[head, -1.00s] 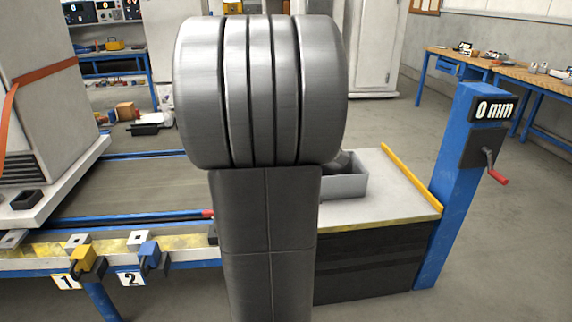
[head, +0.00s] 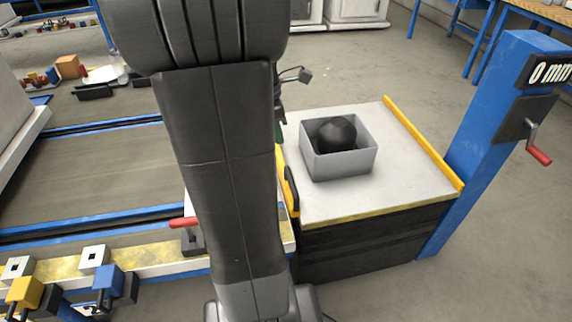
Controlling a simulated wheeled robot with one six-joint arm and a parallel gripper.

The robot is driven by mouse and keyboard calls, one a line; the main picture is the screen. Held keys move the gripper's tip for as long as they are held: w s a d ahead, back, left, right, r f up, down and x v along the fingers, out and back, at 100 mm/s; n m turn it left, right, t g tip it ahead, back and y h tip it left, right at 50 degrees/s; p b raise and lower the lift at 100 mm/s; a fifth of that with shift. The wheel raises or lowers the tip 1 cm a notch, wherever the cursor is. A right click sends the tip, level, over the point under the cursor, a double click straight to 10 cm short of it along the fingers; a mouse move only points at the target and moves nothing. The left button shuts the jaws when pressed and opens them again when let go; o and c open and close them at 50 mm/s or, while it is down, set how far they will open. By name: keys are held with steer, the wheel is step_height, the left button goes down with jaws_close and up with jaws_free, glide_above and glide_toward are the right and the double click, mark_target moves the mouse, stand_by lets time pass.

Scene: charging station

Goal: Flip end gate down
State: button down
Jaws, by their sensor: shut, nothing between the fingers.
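My gripper (head: 303,75) shows as a small dark shape just right of my arm, above the far left corner of the lift table. Its fingers look shut, with nothing in them, and it is apart from the table. A yellow and black upright piece (head: 291,191) stands at the table's left edge, partly behind my arm. It may be the end gate, but most of it is hidden and I cannot tell its full position. A red handle (head: 183,222) on a dark block sits left of my arm, at the conveyor's end.
The lift table (head: 400,185) bears a grey bin (head: 340,166) with a dark round object inside. A yellow rail (head: 423,142) lines its right side. A blue post (head: 475,130) with a red-handled crank (head: 538,155) stands right. Yellow (head: 25,292) and blue (head: 107,282) clamps line the front left.

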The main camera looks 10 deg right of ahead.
steer(key=b, duration=0.5)
glide_above(288, 194)
step_height(288, 194, down, 14)
steer(key=shift+w+d+r, duration=0.1)
steer(key=shift+w+r, duration=0.05)
step_height(288, 194, down, 9)
steer(key=b, duration=0.4)
steer(key=shift+r, duration=0.15)
steer(key=shift+s, duration=0.2)
step_height(288, 194, up, 14)
steer(key=a+p, duration=0.2)
steer(key=p, duration=0.6)
steer(key=shift+w+a, duration=0.2)
steer(key=shift+a, duration=0.2)
